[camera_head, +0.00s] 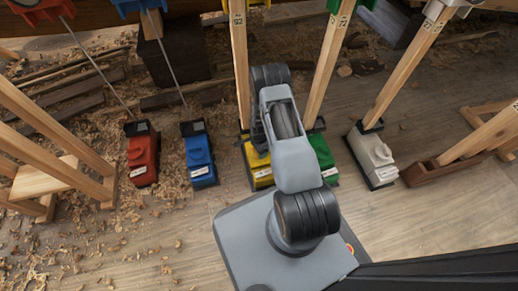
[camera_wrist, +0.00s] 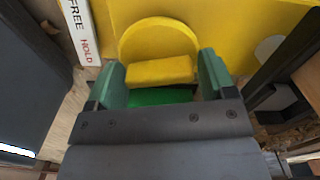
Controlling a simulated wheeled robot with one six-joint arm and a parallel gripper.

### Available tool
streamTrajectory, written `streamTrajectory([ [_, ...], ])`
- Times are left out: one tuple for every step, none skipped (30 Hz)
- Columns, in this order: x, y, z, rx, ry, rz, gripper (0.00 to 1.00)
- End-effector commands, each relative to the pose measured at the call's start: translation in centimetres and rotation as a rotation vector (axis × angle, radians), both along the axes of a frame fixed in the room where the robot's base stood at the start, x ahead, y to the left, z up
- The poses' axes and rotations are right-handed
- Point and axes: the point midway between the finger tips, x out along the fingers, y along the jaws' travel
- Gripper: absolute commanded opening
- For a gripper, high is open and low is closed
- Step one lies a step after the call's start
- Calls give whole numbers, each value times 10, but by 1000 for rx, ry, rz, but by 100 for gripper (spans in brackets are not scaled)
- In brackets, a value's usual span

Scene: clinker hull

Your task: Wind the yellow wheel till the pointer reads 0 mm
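The yellow unit (camera_head: 259,177) stands on the floor, partly hidden behind my arm in the head view. Its yellow body (camera_wrist: 235,20) fills the top of the wrist view, with a rounded yellow disc (camera_wrist: 155,32) and a thick yellow bar (camera_wrist: 158,71) in front. I cannot tell for sure which part is the wheel. My gripper (camera_wrist: 161,75) has its green-padded fingers apart, one on each side of the bar, with little room; firm contact does not show. In the head view my gripper is hidden by the arm. No pointer or millimetre scale is readable.
A white strip (camera_wrist: 80,28) reads FREE and HOLD. Red (camera_head: 142,158), blue (camera_head: 199,158), green (camera_head: 325,160) and white (camera_head: 373,160) units stand in the same row. Timber props (camera_head: 330,60) rise above several. Wooden trestles (camera_head: 50,150) stand left; shavings litter the floor.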

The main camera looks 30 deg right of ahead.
Motion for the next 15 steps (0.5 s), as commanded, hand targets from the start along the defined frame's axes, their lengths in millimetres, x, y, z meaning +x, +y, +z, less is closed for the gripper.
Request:
streamTrajectory([
  [0, 0, 0, 0, 0, 0, 81],
  [0, -1, 0, 0, 0, -1, 84],
  [0, -1, 0, 0, 0, -1, 88],
  [-1, -1, 0, 0, 1, -2, 91],
  [-1, -1, 0, 0, 1, -2, 94],
  [-1, -1, 0, 0, 1, -2, 94],
  [-1, -2, 0, 0, 1, -2, 94],
  [-1, -2, 0, 0, 1, -2, 94],
  [-1, -2, 0, 0, 1, -2, 94],
  [-1, -2, 0, 0, 1, -2, 94],
  [-1, -2, 0, 0, 1, -2, 94],
  [-1, -2, 1, 0, 1, -2, 94],
  [-1, -2, 2, 0, 1, -2, 94],
  [-1, -2, 4, 0, 1, -1, 94],
  [-1, -1, 8, 0, 1, -1, 94],
])
